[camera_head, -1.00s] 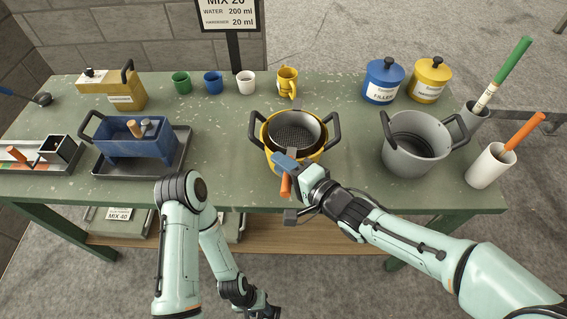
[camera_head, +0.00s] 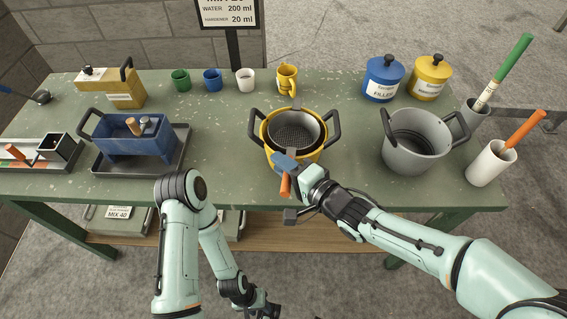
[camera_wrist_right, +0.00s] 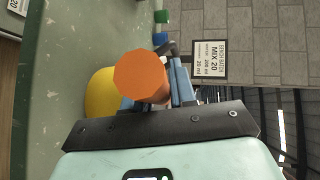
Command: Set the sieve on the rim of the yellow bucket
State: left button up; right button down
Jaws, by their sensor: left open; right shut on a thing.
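The sieve (camera_head: 292,129), a dark mesh bowl with a pale metal ring, sits over the mouth of the yellow bucket (camera_head: 310,160). A dark tab of the sieve shows at the bucket's far rim. I cannot tell whether the sieve's weight rests on the rim. My right gripper (camera_head: 287,170) is shut on the sieve's orange handle (camera_head: 285,186) at the bucket's near side. In the right wrist view the handle's orange end (camera_wrist_right: 141,78) is between the blue fingers, with part of the yellow bucket (camera_wrist_right: 102,95) behind. My left gripper (camera_head: 265,311) is open, low before the table, partly cut off.
A grey pot (camera_head: 414,145) stands right of the bucket, with a white holder (camera_head: 486,167) beyond. A blue bin (camera_head: 128,145) on a dark tray (camera_head: 106,170) is at left. Cups, a yellow mug (camera_head: 287,78) and lidded tins line the back. Clear green tabletop (camera_head: 220,150) lies left of the bucket.

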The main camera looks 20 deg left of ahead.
pick_arm(q)
jog(key=shift+f, duration=0.1)
pick_arm(e)
jog(key=shift+f, duration=0.15)
jog(key=c, duration=0.8)
grip_release()
jog(key=shift+f, duration=0.1)
pick_arm(q)
jog(key=r+p, duration=0.1)
jog(key=r, duration=0.1)
jog(key=w+r+p, duration=0.1)
jog(key=p, duration=0.1)
jog(key=shift+w+r, duration=0.2)
jog(key=shift+r, duration=0.2)
pick_arm(e)
jog(key=v, duration=1.3)
jog(key=shift+s+d, duration=0.1)
jog(key=shift+d, duration=0.05)
